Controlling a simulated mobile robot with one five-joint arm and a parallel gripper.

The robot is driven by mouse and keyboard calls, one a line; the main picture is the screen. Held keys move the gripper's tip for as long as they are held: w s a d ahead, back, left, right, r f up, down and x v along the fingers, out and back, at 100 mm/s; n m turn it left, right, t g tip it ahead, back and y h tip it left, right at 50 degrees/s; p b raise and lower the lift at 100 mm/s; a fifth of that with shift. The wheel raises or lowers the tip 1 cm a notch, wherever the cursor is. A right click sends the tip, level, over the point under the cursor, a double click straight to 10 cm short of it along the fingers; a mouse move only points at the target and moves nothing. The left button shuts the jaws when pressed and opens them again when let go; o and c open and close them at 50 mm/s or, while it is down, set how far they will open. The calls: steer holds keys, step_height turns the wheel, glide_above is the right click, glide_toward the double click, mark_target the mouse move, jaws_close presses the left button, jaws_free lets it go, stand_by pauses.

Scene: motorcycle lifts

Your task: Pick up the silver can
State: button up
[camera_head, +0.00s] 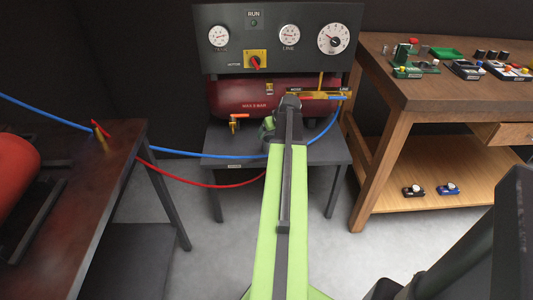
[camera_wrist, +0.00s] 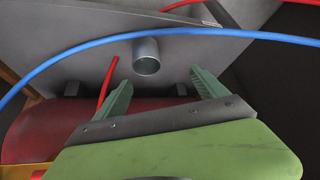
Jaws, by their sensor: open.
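The silver can (camera_wrist: 146,57) is a short plain grey cylinder on the grey metal table (camera_wrist: 205,45) in the wrist view. My gripper (camera_wrist: 161,77) is open, with its two green fingers pointing towards the can. The can appears between the lines of the fingers, nearer the left one, beyond their tips. Nothing is between the fingers. In the head view my green arm reaches over the grey table (camera_head: 335,152), and the can does not show there.
A blue hose (camera_wrist: 212,32) crosses the wrist view just past the can. A wooden bench (camera_head: 425,92) is at the right.

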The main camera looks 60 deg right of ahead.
steer(key=b+x, duration=0.3)
steer(key=x, duration=0.1)
steer(key=s+d+b+x, duration=0.1)
steer(key=b+x, duration=0.3)
steer(key=d+b+x, duration=0.1)
steer(key=b+x, duration=0.2)
steer(key=x, duration=0.1)
steer(key=shift+s+d+f, duration=0.2)
steer(key=shift+s+d, duration=0.1)
steer(key=shift+w+d+f+b, duration=0.1)
steer(key=shift+w+f+b, duration=0.1)
steer(key=shift+b, duration=0.1)
steer(key=shift+r, duration=0.15)
steer(key=b+x, duration=0.4)
steer(key=x, duration=0.1)
steer(key=shift+s+d+f, duration=0.15)
steer(key=shift+f, duration=0.05)
steer(key=shift+r, duration=0.2)
steer(key=c, duration=1.5)
